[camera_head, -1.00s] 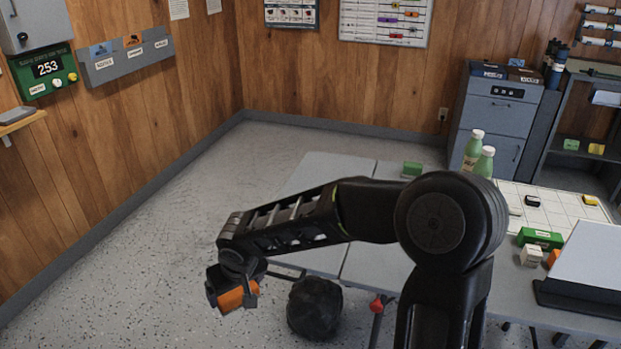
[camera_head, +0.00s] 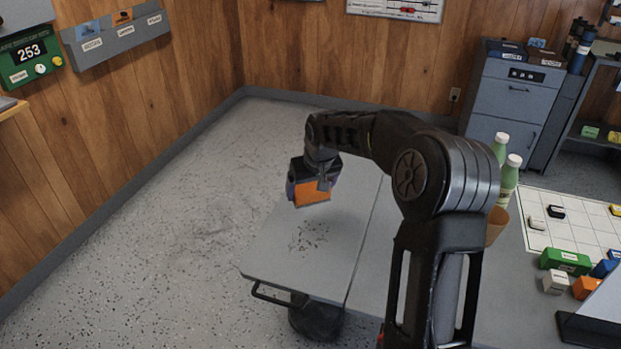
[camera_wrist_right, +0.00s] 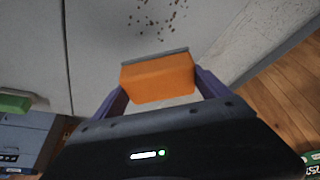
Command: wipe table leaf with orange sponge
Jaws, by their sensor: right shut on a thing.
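The orange sponge (camera_head: 314,192) is held in my right gripper (camera_head: 316,182), above the far left part of the table leaf (camera_head: 280,254). In the right wrist view the orange sponge (camera_wrist_right: 158,78) sits between the two purple-grey fingers of the right gripper (camera_wrist_right: 158,88), with a grey strip along its far edge. The leaf is grey, and a patch of dark crumbs (camera_head: 308,236) lies on it. The crumbs also show in the right wrist view (camera_wrist_right: 158,16), a little beyond the sponge. The sponge appears raised off the leaf. My left gripper is out of view.
A seam separates the leaf from the main table, which holds green bottles (camera_head: 508,178), a white grid sheet (camera_head: 570,232), a green box (camera_head: 565,261) and small blocks. A dark round thing (camera_head: 316,320) is under the leaf. Floor left of the leaf is clear.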

